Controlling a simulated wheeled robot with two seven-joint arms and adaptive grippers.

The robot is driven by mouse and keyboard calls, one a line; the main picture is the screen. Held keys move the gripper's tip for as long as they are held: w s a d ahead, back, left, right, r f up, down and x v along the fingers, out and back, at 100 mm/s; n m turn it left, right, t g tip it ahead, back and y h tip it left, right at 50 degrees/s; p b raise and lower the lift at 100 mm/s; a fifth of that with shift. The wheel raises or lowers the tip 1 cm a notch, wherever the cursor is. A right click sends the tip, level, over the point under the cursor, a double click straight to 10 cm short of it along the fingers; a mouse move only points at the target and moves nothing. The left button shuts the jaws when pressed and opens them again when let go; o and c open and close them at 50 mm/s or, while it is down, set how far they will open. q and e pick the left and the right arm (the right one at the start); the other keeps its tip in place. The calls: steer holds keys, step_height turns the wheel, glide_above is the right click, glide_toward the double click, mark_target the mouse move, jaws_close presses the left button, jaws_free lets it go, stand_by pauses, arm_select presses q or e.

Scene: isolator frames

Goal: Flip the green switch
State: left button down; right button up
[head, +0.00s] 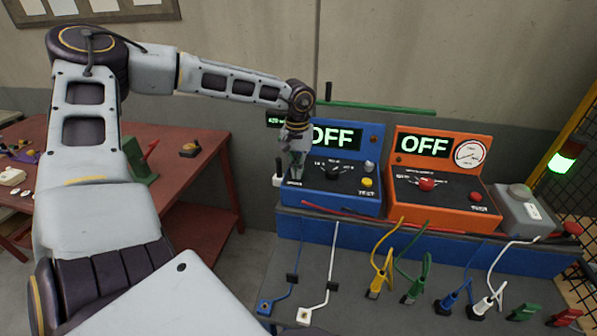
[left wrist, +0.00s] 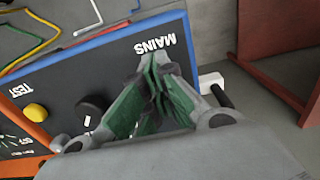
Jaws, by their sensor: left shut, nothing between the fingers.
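The blue box (head: 368,206) stands on the bench with a dark sloping panel and a display reading OFF. My left gripper (head: 297,172) is at the left end of its panel, fingers shut and empty. In the left wrist view, the green-padded fingers (left wrist: 156,92) are together over the panel, near the word MAINS (left wrist: 155,45). They hide the panel under them, and I cannot make out a green switch there. A black knob (left wrist: 92,108) and a yellow TEST button (left wrist: 36,111) are beside them. My right gripper is not in view.
An orange box (head: 445,203) reading OFF stands to the right of the blue one. Several coloured cables (head: 382,262) lie on the bench in front. A white block (head: 278,180) is at the blue box's left side. A red table (head: 185,155) stands at left.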

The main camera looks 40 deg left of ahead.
arm_select(q)
steer(key=shift+r+p, duration=1.45)
steer(key=shift+r, duration=1.95)
